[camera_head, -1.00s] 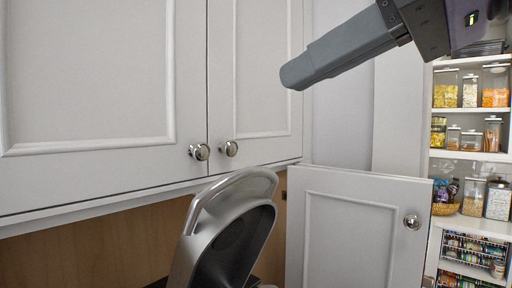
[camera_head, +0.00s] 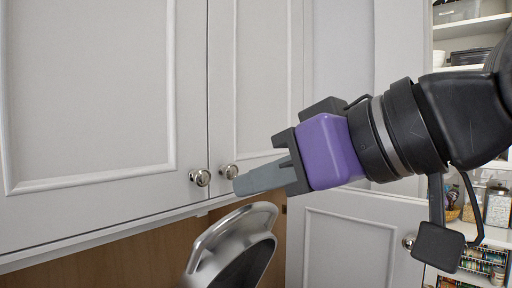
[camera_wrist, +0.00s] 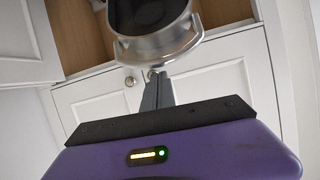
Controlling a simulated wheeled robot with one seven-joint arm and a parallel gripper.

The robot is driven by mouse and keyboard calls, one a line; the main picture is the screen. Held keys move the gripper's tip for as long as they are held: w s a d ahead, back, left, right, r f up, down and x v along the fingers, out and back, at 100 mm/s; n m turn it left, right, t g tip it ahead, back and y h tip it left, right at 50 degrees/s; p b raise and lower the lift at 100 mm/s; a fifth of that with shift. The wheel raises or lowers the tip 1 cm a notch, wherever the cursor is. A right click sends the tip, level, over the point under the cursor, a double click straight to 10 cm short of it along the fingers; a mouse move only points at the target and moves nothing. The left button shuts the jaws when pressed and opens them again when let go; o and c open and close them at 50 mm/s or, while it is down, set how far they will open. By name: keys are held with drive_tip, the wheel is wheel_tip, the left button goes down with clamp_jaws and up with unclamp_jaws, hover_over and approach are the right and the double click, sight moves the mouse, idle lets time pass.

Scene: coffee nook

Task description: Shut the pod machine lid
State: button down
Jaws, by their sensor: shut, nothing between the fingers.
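The pod machine lid (camera_head: 238,244) stands raised at the bottom middle of the head view, a silver-grey shell with a curved handle bar and a dark inside. The rest of the machine is below the picture. My gripper (camera_head: 238,187) is shut and empty, pointing left just above the lid's handle in the head view, with its tip in front of the cabinet doors. In the wrist view the lid (camera_wrist: 160,42) is at the top middle, and my gripper's closed fingers (camera_wrist: 154,78) reach up to near its handle. I cannot tell whether they touch.
White upper cabinets (camera_head: 90,100) with round knobs fill the left, close behind my fingertips. A white cabinet door (camera_head: 345,245) hangs to the right of the lid. Pantry shelves (camera_head: 480,28) with jars are at the far right, partly behind my arm.

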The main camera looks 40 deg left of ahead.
drive_tip(key=shift+d+f, duration=0.25)
drive_tip(key=shift+f, duration=0.05)
drive_tip(key=shift+d+f, duration=0.1)
drive_tip(key=d+f+y+b, duration=0.5)
drive_tip(key=d+f+b, duration=0.3)
drive_tip(key=f+b, duration=0.5)
drive_tip(key=s+d+f+t+y+b, duration=0.1)
drive_tip(key=d+f+y+b, duration=0.5)
drive_tip(key=f+b, duration=0.7)
drive_tip(key=d+b, duration=0.2)
drive_tip(key=b, duration=0.9)
drive_tip(key=shift+s+d+f, duration=0.2)
drive_tip(key=shift+d+f, duration=0.05)
drive_tip(key=shift+f, duration=0.05)
